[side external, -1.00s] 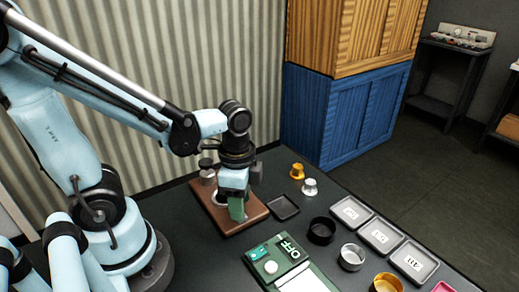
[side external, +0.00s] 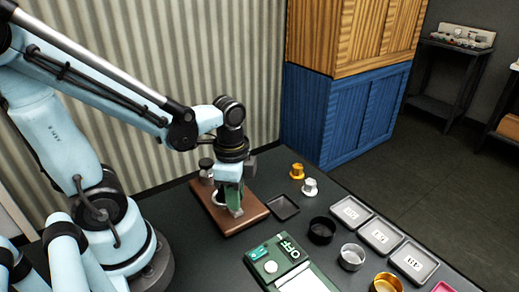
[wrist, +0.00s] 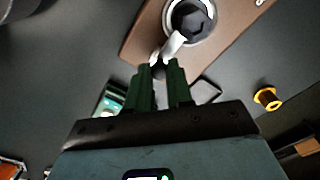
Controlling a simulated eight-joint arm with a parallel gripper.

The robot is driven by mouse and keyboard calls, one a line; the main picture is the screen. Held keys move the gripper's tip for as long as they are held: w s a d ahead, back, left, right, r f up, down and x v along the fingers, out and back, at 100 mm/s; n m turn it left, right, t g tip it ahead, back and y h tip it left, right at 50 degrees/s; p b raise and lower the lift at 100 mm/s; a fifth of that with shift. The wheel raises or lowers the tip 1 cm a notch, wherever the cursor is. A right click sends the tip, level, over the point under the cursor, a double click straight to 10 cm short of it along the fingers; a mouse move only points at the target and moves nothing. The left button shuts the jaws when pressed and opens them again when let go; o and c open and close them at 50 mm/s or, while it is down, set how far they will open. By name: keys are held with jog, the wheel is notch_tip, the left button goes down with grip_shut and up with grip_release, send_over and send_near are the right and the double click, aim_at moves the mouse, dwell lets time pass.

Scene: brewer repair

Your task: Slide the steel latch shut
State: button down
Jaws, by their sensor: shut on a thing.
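The steel latch (wrist: 174,45) is a short pale lever in the wrist view. It reaches from a round steel fitting with a dark centre (wrist: 190,20) towards my fingertips, with a dark knob at its near end. My gripper (wrist: 160,74) has green fingers and is shut on the latch at this knob end. In the side external view my gripper (side external: 235,210) points down over the brown base (side external: 240,225). My fingers and wrist hide most of the latch there, so how far it has slid cannot be told.
A small black tray (side external: 283,207) lies right of the base. A gold part (side external: 297,171) and a silver part (side external: 310,187) stand behind it. A green box marked OFF (side external: 272,265) is in front. Cups and labelled grey trays (side external: 380,236) fill the right side.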

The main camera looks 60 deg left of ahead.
jog(key=c, duration=1)
grip_release()
jog(key=shift+a, duration=0.2)
jog(key=shift+r, duration=0.1)
jog(key=shift+r, duration=5.95)
jog(key=w+f+n+t, duration=0.1)
jog(key=n+t, duration=0.1)
jog(key=n, duration=0.1)
jog(key=w+f+n+t, duration=0.1)
jog(key=w+n+t, duration=0.1)
jog(key=n, duration=0.1)
jog(key=w+d+f+n+t, duration=0.1)
jog(key=w+n+t, duration=0.1)
jog(key=n+t, duration=0.1)
jog(key=shift+d+f, duration=0.1)
jog(key=shift+f, duration=0.1)
